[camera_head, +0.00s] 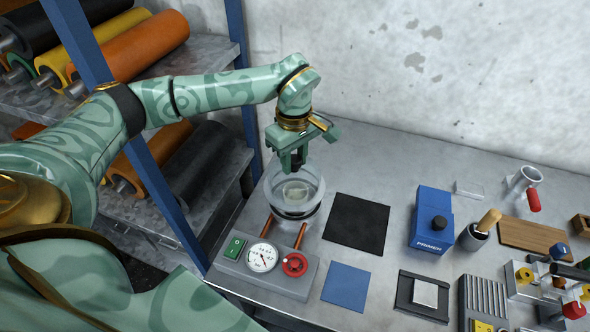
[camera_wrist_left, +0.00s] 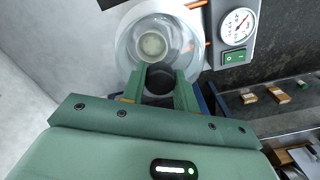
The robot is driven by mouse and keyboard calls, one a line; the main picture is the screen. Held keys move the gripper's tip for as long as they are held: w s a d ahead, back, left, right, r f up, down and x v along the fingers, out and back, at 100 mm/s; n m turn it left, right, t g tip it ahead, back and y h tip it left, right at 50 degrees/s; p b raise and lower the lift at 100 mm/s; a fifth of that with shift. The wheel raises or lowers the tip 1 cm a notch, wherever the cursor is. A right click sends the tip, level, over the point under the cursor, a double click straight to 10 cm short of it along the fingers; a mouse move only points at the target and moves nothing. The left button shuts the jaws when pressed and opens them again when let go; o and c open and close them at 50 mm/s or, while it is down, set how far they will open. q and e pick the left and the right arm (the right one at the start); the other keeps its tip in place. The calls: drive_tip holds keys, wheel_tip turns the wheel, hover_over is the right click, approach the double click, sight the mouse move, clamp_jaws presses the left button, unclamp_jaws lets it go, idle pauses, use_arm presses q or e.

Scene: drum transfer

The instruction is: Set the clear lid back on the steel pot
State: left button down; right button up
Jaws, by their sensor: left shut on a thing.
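My left gripper (camera_head: 292,161) is shut on the black knob of the clear lid (camera_head: 314,184) and points down. In the left wrist view the black knob (camera_wrist_left: 160,82) sits between the two green fingers, with the clear lid (camera_wrist_left: 127,45) beyond it. The steel pot (camera_head: 293,212) is under the lid, behind the gauge unit, and is seen partly through it. A pale round patch (camera_wrist_left: 152,45) shows inside. I cannot tell whether the lid touches the pot's rim or hovers above it. My right gripper is not in view.
A grey unit with a pressure gauge (camera_head: 262,257), green switch (camera_head: 234,248) and red knob (camera_head: 294,264) stands in front of the pot. A black mat (camera_head: 357,224) and a blue primer box (camera_head: 431,220) lie to the right. A roll rack's blue post (camera_head: 165,185) is left.

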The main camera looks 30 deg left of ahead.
sight(295, 172)
use_arm(q)
drive_tip(key=shift+w+a+f, duration=0.3)
drive_tip(key=shift+w+f, duration=0.4)
drive_tip(key=shift+f, duration=0.15)
drive_tip(key=shift+w+a+f, duration=0.1)
drive_tip(key=shift+w+f, duration=0.05)
drive_tip(key=shift+f, duration=0.8)
drive_tip(key=shift+w+a+f, duration=0.1)
drive_tip(key=shift+f, duration=0.85)
drive_tip(key=shift+f+b, duration=0.25)
drive_tip(key=shift+b, duration=0.1)
drive_tip(key=shift+f, duration=0.35)
drive_tip(key=c, duration=1.1)
unclamp_jaws()
wheel_tip(295, 172, up, 13)
drive_tip(key=shift+r+p, duration=0.15)
drive_tip(key=shift+p, duration=0.65)
